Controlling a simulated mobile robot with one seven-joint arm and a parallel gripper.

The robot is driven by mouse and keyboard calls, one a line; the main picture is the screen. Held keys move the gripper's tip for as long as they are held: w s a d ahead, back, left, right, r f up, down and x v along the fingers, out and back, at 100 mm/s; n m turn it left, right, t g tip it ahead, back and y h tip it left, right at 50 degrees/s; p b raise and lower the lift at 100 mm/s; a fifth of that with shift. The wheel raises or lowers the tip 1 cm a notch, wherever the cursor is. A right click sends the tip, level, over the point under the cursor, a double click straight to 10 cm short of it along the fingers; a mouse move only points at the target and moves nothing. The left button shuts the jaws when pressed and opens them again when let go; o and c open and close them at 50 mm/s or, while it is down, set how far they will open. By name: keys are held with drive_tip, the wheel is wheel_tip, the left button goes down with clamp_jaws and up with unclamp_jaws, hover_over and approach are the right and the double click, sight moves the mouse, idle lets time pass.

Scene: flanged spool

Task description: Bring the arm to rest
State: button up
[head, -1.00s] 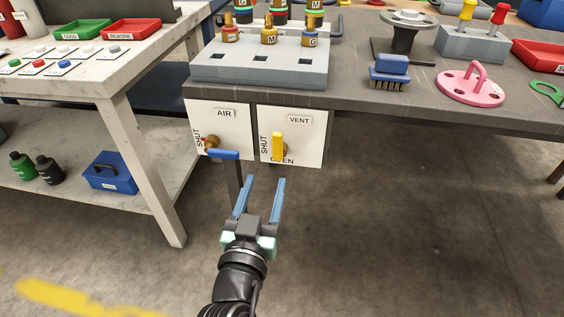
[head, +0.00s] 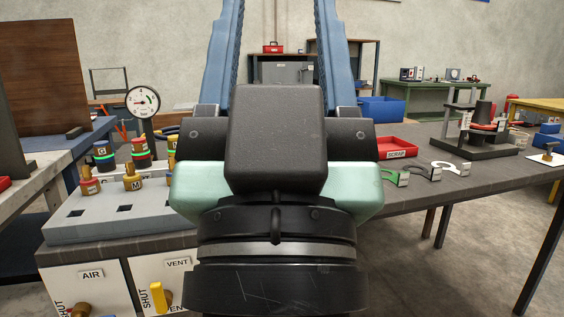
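My gripper (head: 281,40) is raised in the middle of the head view, very close to the camera. Its two blue fingers point up and stand wide apart, with nothing seen between them. The fingertips run to or past the top edge of the picture. The gripper's dark body and pale green sides hide the middle of the grey workbench (head: 425,190). It appears clear of the bench and of the things on it.
A grey block (head: 110,215) with several brass fittings and a gauge (head: 142,101) are at left. Below are the AIR panel (head: 92,290) and VENT panel (head: 178,280) with its yellow handle (head: 157,297). A red SCRAP tray (head: 397,146) and dark fixture (head: 480,130) are right.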

wheel_tip(320, 180, up, 34)
drive_tip(key=p, duration=3.3)
drive_tip(key=shift+s, duration=0.35)
